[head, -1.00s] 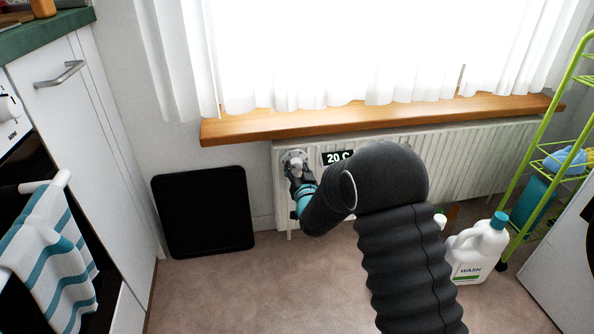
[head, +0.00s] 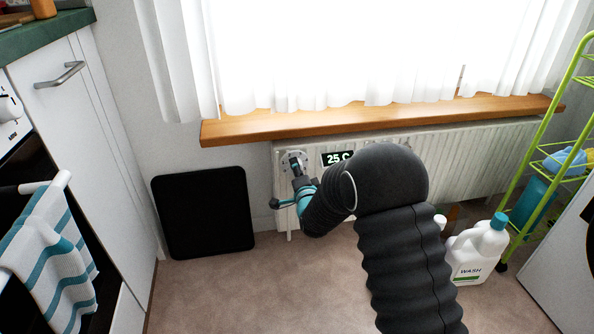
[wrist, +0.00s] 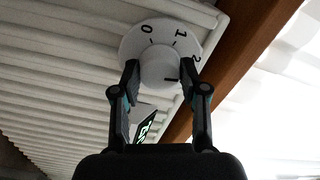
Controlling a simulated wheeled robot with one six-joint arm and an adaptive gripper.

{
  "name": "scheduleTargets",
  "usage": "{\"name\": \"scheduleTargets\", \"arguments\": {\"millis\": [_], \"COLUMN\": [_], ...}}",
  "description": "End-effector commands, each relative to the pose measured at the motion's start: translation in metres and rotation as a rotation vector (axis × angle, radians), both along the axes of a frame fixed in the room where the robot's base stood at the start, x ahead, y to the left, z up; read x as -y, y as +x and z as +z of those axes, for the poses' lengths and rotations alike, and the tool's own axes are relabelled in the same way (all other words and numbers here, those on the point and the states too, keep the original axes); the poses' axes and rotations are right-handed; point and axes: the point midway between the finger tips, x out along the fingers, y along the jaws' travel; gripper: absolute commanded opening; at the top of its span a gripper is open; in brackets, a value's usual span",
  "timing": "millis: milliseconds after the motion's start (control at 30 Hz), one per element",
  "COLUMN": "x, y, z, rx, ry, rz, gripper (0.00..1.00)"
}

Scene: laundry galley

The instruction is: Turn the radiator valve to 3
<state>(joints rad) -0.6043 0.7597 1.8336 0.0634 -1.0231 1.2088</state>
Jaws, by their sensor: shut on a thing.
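The radiator valve is a white round dial (wrist: 134,42) with a knob (wrist: 158,66) at its centre. In the wrist view the numbers 0, 1 and 2 show along its far and right rim; the rest of the scale is hidden by the knob and fingers. A short dark mark sits on the knob's near right side. My gripper (wrist: 160,78) is shut on the knob, one finger on each side. In the head view the dial (head: 287,161) shows at the radiator's left end, with my gripper (head: 298,170) against it.
A display (head: 337,158) on the radiator (head: 480,160) reads 25 C. The wooden sill (head: 380,117) runs just above. A black panel (head: 203,212) leans on the wall at left; a wash bottle (head: 477,250) and green rack (head: 535,165) stand at right.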

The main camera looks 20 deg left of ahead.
Motion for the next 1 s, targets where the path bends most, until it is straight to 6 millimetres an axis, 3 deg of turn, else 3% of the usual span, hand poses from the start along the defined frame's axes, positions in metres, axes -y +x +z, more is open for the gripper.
{"name": "scheduleTargets", "arguments": {"millis": [500, 1000], "x": [-0.0002, 0.0001], "y": [0.0007, 0.0009], "z": [0.0005, 0.0004], "rx": [-0.219, -0.295], "ry": [0.361, 0.484], "rz": [0.000, 0.000], "gripper": [0.09, 0.09]}}
